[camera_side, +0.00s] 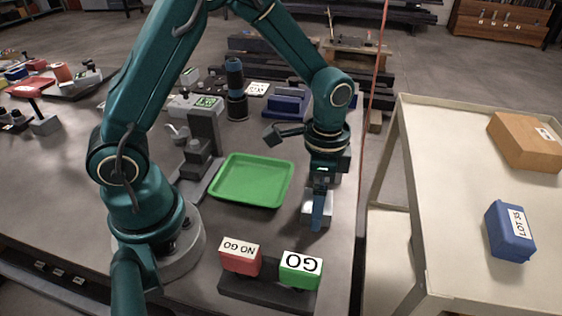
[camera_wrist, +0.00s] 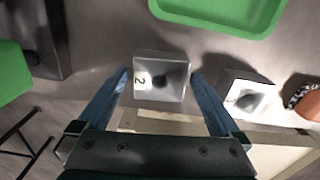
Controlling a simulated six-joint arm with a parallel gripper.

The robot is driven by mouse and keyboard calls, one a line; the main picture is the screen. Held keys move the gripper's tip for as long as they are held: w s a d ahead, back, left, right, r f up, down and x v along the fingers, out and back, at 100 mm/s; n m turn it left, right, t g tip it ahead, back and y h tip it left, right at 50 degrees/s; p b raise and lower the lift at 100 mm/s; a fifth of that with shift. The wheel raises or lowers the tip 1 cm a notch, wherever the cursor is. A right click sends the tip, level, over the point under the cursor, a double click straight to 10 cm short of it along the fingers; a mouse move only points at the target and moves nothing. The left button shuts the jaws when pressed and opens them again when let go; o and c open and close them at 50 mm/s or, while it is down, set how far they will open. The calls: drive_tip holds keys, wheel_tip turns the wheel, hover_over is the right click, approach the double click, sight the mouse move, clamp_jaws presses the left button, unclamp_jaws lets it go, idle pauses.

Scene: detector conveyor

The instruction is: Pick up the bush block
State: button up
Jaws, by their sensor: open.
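No label reading "bush" shows. A grey metal block (camera_wrist: 176,92) with a "2" tag and a dark round centre lies between my fingers in the wrist view. In the side view a light metal block (camera_side: 307,208) stands under my gripper (camera_side: 318,218), partly hidden by a finger. My gripper (camera_wrist: 160,74) is open, with one blue finger on each side of the "2" block. Gaps show beside both fingers; I cannot tell how far the tips are above the table. A second tagged metal block (camera_wrist: 248,94) is to the right in the wrist view.
A green tray (camera_side: 223,196) lies left of my gripper, also in the wrist view (camera_wrist: 225,30). A red NO GO block (camera_side: 240,262) and green GO block (camera_side: 300,275) stand in front. An upright cord (camera_side: 373,110) and a cart (camera_side: 455,165) are to the right.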

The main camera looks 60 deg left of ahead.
drive_tip(key=shift+f, duration=0.35)
clamp_jaws()
drive_tip(key=shift+r, duration=0.1)
